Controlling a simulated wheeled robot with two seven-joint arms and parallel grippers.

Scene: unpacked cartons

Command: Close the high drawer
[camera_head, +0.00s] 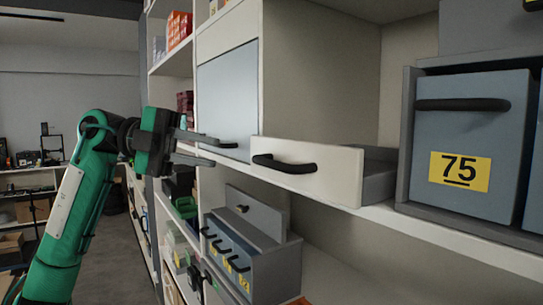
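The high drawer (330,187) has a white front with a black curved handle (284,164). It sticks out of the white shelf unit in the middle of the head view, pulled out, with part of its grey box showing behind the front. My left gripper (218,153) is to the left of the drawer front, at about the height of the handle. Its two dark fingers are apart with nothing between them, and it appears clear of the drawer. My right gripper is not in view.
A grey cabinet with a drawer labelled 75 (468,125) stands on the shelf at the right. Below the open drawer is a grey box (282,270) with small blue drawers. A pale blue-grey door (228,100) is behind my gripper. Free floor lies at the left.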

